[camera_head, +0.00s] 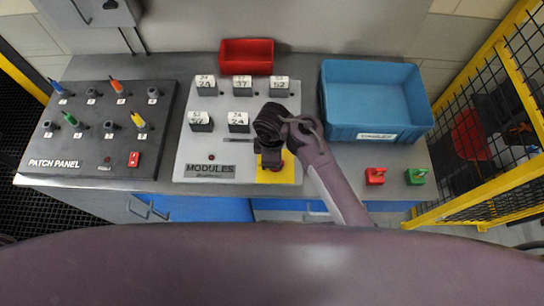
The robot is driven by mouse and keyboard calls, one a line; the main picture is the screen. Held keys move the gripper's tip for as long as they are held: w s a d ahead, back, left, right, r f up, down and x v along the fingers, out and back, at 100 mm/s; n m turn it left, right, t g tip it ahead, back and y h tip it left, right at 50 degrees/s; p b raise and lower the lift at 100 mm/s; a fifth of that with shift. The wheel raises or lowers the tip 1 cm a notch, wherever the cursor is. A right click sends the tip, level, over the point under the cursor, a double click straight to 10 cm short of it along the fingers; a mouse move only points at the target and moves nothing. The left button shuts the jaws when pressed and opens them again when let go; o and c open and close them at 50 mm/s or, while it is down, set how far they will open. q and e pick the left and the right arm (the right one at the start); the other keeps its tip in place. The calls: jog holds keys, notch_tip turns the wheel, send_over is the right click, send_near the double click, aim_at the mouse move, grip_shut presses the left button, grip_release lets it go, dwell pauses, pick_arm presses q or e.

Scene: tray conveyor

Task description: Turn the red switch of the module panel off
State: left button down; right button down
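The module panel (185,165) is a light grey plate in the middle of the bench, with several white-topped numbered modules and a "MODULES" label. A yellow plate (286,175) sits at its lower right corner. My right gripper (270,164) is over this plate, with its arm coming in from the lower right. The dark gripper and wrist cover the plate's upper part. The red switch cannot be made out and seems hidden there, so its position is unclear. Whether the fingers are open or shut, or touch anything, cannot be told. My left gripper is not in view.
The patch panel (85,165) with coloured plugs and its own red switch (134,159) lies left. A red bin (246,43) stands behind. Yellow fencing (484,58) bounds the right side.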

dwell(0.5)
jog(key=c, duration=1.4)
grip_release()
jog(key=shift+c, duration=0.2)
